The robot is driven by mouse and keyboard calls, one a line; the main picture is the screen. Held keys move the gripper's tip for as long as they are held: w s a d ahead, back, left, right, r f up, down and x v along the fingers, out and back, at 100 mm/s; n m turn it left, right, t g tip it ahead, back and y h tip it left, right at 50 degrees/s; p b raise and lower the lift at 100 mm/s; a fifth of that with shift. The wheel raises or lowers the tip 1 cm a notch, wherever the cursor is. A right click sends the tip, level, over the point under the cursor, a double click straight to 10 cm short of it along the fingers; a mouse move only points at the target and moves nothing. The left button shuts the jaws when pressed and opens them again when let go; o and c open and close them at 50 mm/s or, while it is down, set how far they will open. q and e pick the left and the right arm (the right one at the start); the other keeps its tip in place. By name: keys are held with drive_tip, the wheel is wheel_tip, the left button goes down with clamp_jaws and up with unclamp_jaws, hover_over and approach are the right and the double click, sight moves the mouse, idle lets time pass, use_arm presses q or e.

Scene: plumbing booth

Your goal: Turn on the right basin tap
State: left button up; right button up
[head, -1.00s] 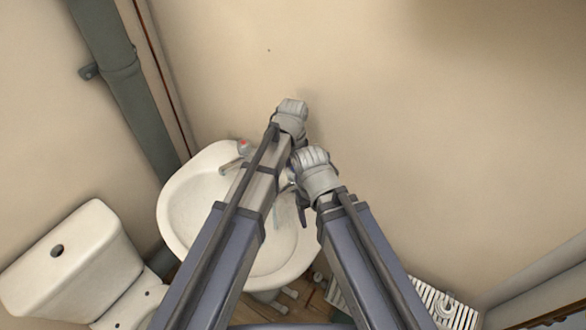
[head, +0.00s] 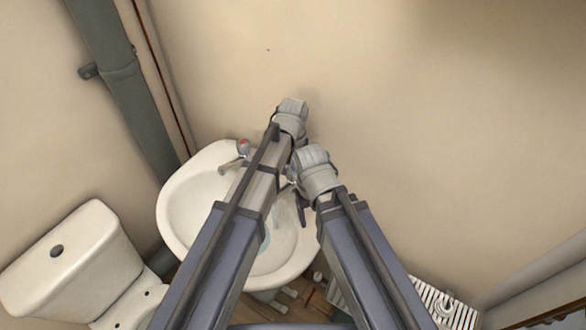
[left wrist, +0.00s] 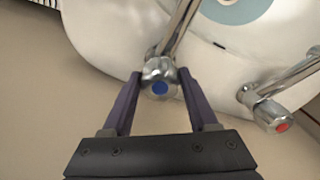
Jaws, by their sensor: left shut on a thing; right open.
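The blue-capped tap (left wrist: 160,85), a chrome handle with a spout reaching over the basin, shows in the left wrist view. My left gripper (left wrist: 160,79) has its two fingers on either side of this handle and is shut on it. In the head view my left gripper (head: 291,118) is at the wall side of the basin, its fingertips hidden by the arm. The red-capped tap (head: 243,147) stands to the left in the head view, apart from both grippers; it also shows in the left wrist view (left wrist: 272,114). My right gripper (head: 299,197) is open near the basin's right edge, partly hidden.
The white basin (head: 190,205) is against the beige wall, partly covered by my arms. A toilet (head: 70,262) stands at lower left, a grey pipe (head: 122,80) runs down the corner, and a white slatted object (head: 440,303) is at lower right.

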sight(293, 168)
use_arm(q)
drive_tip(key=shift+n, duration=1.1)
drive_tip(key=o, duration=1.4)
use_arm(e)
drive_tip(key=shift+r, duration=0.1)
use_arm(q)
wheel_tip(293, 168, up, 8)
drive_tip(key=p, duration=0.8)
use_arm(e)
wheel_tip(293, 168, up, 8)
use_arm(q)
drive_tip(key=shift+f, duration=0.1)
use_arm(e)
drive_tip(key=shift+f, duration=0.2)
